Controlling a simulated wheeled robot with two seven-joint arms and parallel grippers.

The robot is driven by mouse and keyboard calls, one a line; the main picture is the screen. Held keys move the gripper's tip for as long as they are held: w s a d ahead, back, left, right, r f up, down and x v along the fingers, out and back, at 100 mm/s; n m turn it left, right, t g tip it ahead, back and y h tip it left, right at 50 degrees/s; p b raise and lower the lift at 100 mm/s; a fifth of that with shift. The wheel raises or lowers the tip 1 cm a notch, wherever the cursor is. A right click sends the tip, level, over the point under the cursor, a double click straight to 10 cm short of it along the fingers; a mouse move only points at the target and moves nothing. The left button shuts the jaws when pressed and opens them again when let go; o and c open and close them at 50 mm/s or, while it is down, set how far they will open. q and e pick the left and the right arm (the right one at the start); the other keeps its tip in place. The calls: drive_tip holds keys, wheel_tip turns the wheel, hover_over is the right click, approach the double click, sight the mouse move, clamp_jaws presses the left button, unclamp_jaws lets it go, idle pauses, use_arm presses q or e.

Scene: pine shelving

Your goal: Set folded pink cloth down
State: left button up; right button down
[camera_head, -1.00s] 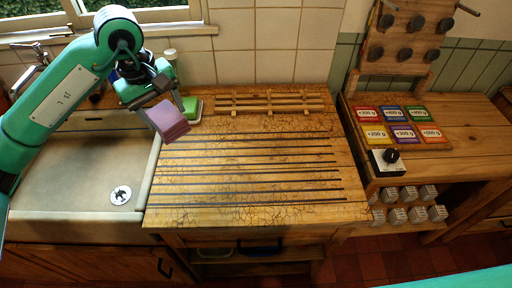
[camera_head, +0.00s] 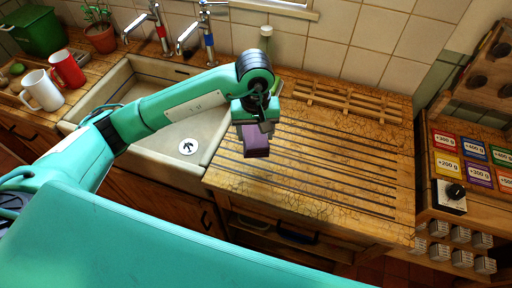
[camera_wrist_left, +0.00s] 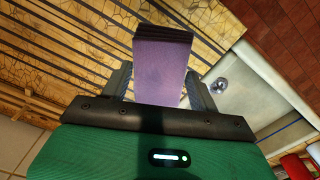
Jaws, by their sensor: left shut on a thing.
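The folded pink cloth (camera_head: 254,141) looks purple-pink, like a thick folded block. My left gripper (camera_head: 256,126) is shut on it and holds it over the left part of the grooved wooden draining board (camera_head: 320,165). In the left wrist view the cloth (camera_wrist_left: 161,65) sits between the two fingers of the left gripper (camera_wrist_left: 160,88), with the board's grooves behind it. I cannot tell whether the cloth's lower end touches the board. My right gripper is not in view.
The sink (camera_head: 165,125) lies left of the board. A wooden rack (camera_head: 345,97) lies at the board's back edge, and a bottle (camera_head: 265,38) stands behind my gripper. Weight cards and a dial box (camera_head: 449,197) are at the right. The board's middle and right are clear.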

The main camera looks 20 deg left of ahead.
sight(256, 145)
use_arm(q)
wheel_tip(256, 145, down, 6)
drive_tip(key=shift+r+p, duration=0.15)
drive_tip(key=shift+p, duration=0.5)
wheel_tip(256, 145, down, 3)
drive_tip(key=shift+f+p, duration=0.1)
drive_tip(key=shift+p, duration=0.45)
drive_tip(key=shift+f, duration=0.35)
drive_tip(key=o, duration=0.9)
drive_tip(key=shift+r, duration=0.25)
